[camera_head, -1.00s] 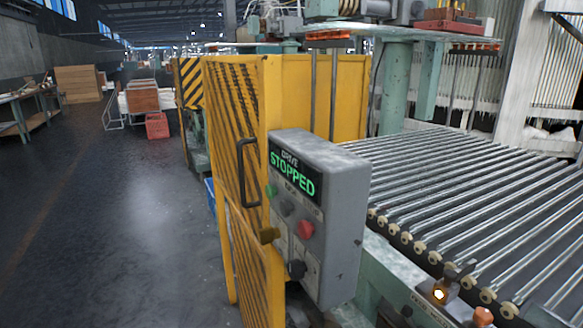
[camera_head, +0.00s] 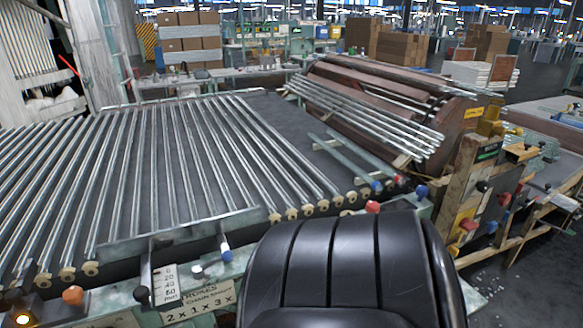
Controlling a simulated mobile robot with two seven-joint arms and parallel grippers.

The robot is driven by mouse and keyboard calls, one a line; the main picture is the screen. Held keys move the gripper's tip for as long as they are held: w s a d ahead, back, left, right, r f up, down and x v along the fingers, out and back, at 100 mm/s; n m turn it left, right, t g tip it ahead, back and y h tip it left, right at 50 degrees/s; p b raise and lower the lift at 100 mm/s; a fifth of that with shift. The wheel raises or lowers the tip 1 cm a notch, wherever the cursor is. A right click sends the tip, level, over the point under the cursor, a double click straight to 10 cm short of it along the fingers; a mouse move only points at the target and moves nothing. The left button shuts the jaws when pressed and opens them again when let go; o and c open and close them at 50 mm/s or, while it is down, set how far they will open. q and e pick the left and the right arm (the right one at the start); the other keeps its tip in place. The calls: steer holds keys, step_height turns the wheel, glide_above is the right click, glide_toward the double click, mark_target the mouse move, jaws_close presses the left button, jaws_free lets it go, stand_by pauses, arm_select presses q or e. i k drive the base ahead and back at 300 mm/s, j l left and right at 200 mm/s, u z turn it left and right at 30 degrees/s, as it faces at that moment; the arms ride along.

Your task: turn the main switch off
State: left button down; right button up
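On the right stands a worn upright control panel (camera_head: 468,180). Low on it is a yellow plate with a red knob (camera_head: 468,224), which looks like the main switch. It is too small to tell which way the knob is turned. A small dark display with green marks (camera_head: 488,152) sits near the panel's top. Neither of my grippers is in view, so their state is hidden. A close black rounded form, perhaps part of my arm, hides the bottom middle of the view.
A roller conveyor (camera_head: 150,165) fills the left. Coloured knobs line the near rail, with an orange one (camera_head: 72,295) at lower left. Dark floor (camera_head: 530,275) is free at lower right.

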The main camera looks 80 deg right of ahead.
mark_target(468, 225)
steer(key=z, duration=3.7)
steer(key=i+l+u, duration=0.1)
steer(key=l, duration=0.25)
steer(key=i+l+u, duration=0.1)
steer(key=i+l, duration=0.2)
steer(key=i+l+u, duration=0.1)
steer(key=l, duration=0.3)
steer(key=i+l+u, duration=0.1)
steer(key=i+l, duration=0.15)
steer(key=i+l+u, duration=0.1)
steer(key=l, duration=0.4)
steer(key=i, duration=0.05)
